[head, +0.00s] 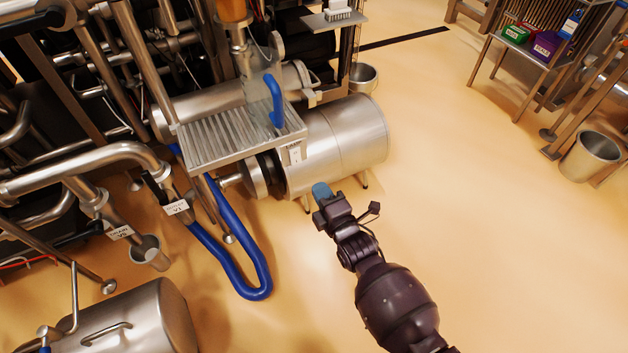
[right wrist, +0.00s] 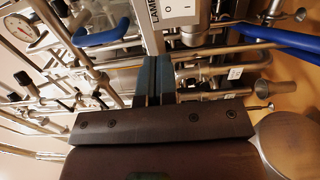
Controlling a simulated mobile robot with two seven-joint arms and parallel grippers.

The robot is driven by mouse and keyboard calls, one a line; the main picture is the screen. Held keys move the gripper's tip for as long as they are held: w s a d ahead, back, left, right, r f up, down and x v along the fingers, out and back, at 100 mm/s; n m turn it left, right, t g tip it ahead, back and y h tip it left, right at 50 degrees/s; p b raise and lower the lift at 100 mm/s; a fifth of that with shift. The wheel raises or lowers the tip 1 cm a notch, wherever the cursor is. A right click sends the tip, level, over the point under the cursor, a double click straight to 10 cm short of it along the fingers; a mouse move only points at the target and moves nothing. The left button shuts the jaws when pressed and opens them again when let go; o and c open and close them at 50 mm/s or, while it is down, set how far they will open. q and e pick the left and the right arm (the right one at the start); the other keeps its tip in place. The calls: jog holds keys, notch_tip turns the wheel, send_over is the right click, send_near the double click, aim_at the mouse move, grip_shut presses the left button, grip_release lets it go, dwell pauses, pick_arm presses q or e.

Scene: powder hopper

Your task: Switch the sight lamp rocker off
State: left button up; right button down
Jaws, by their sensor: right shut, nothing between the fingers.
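I cannot tell the rocker's position. My right gripper (head: 321,190) is below and right of the switch in the head view, apart from it. Its blue-grey fingers (right wrist: 155,68) are shut and empty, pointing toward the panel below the label. My left gripper is out of view.
The slatted grate (head: 215,142) juts out above a steel cylinder (head: 345,145). A blue hose (head: 235,270) loops below it. Steel pipes crowd the left. A round gauge (right wrist: 20,30) shows in the right wrist view. The floor right of my arm is clear.

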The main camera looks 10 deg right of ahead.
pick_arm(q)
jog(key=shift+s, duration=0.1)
pick_arm(e)
jog(key=shift+v, duration=0.8)
jog(key=shift+r, duration=0.1)
pick_arm(q)
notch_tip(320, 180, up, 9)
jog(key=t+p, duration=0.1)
jog(key=p, duration=1)
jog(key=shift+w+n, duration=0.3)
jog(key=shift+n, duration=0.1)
pick_arm(e)
jog(key=s+d+r+m+g+h, duration=0.2)
jog(key=s+d+m, duration=0.4)
jog(key=s, duration=0.5)
jog(key=s+d+r+m+g+h, duration=0.2)
jog(key=s+d+r+m, duration=0.1)
jog(key=s+d+m, duration=0.4)
jog(key=s+d+r+m+g+h, duration=0.2)
jog(key=s+d+m, duration=0.5)
jog(key=s, duration=0.7)
jog(key=shift+s+d+r+m+h, duration=0.2)
jog(key=shift+s+r+m+h, duration=0.1)
jog(key=shift+r+m, duration=0.2)
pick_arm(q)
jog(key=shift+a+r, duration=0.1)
